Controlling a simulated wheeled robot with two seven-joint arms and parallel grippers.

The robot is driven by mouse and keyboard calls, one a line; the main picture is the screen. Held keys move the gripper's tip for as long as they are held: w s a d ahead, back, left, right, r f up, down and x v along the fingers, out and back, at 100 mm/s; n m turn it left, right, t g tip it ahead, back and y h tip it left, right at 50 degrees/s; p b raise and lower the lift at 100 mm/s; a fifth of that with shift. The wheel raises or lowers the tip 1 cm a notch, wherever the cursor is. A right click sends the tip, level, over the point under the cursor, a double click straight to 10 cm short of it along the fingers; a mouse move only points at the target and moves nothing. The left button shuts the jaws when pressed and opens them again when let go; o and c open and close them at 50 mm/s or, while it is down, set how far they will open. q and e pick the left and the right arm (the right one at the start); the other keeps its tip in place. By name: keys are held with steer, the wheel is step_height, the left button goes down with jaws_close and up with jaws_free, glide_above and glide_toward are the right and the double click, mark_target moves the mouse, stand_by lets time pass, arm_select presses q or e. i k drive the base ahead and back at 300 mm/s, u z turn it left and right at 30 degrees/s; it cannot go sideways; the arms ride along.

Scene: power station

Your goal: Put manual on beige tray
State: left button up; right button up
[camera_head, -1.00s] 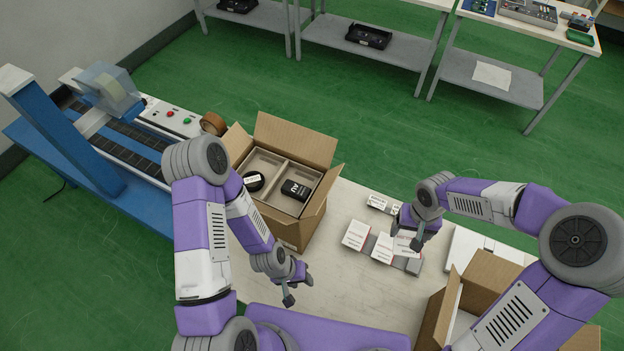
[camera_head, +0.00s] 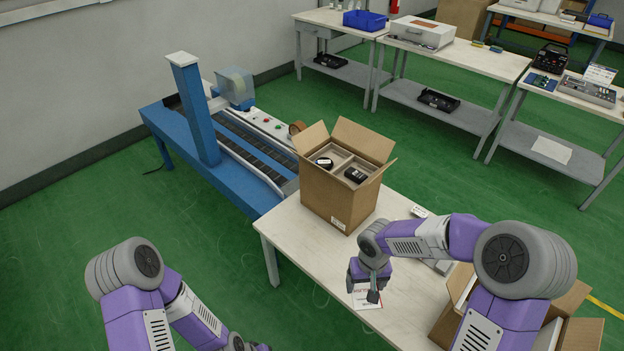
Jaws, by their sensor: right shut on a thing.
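My right gripper (camera_head: 371,294) is shut on a white manual (camera_head: 364,302), which hangs below the fingers over the table's left front part. The beige tray (camera_head: 343,152) is an insert inside the open cardboard box (camera_head: 335,195), behind and left of the right gripper.
The box stands on a white table (camera_head: 305,243) with raised flaps. A second open carton (camera_head: 447,318) is at the right, partly behind my right arm. A blue conveyor machine (camera_head: 205,135) adjoins the table at the back left. The table is clear left of the manual.

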mark_target(341, 165)
steer(key=u, duration=0.55)
steer(key=i, duration=0.85)
steer(key=z, duration=0.4)
